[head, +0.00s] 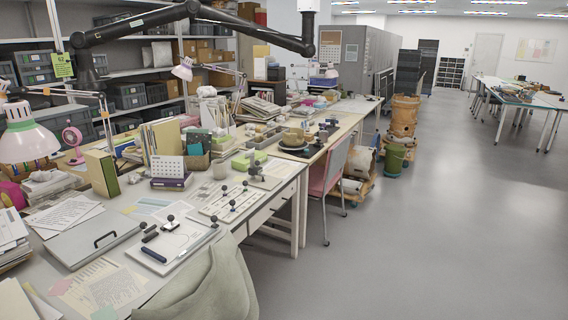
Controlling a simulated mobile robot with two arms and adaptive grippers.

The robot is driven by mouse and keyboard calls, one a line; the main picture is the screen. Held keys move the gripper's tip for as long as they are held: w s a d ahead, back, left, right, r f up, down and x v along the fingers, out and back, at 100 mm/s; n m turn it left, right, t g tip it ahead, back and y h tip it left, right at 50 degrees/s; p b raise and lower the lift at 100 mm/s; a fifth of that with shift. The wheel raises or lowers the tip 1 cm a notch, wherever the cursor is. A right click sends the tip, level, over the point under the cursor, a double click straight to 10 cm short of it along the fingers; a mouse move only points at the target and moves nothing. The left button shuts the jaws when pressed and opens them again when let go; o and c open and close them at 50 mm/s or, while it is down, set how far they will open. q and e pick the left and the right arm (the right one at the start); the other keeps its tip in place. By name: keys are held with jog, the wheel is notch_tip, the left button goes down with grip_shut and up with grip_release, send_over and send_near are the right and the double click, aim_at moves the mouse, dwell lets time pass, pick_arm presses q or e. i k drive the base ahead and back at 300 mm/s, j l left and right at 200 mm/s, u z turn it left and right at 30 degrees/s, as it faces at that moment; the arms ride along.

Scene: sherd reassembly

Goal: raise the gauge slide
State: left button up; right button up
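I cannot make out the gauge slide for certain. A small grey stand (256,170) with a dark upright part is on the near desk, toward its right edge. It is too small to tell whether it bears a slide or how high one sits. A pale board (229,203) with several dark-knobbed pegs lies in front of it. A white plate (172,247) with dark knobs and a black-handled tool lies nearer. Neither of my grippers is in view.
A grey case (92,238) with a black handle lies on the near desk. Lamps, books and papers crowd its back. A pink chair (330,170) stands beside the desks. The floor (420,240) on the right is clear.

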aim_at(257, 170)
jog(key=i+l+z, duration=0.25)
jog(key=i+z, duration=0.2)
jog(key=i, duration=0.6)
jog(key=i+j+z, duration=0.1)
jog(key=i+z, duration=0.4)
jog(key=i, duration=0.55)
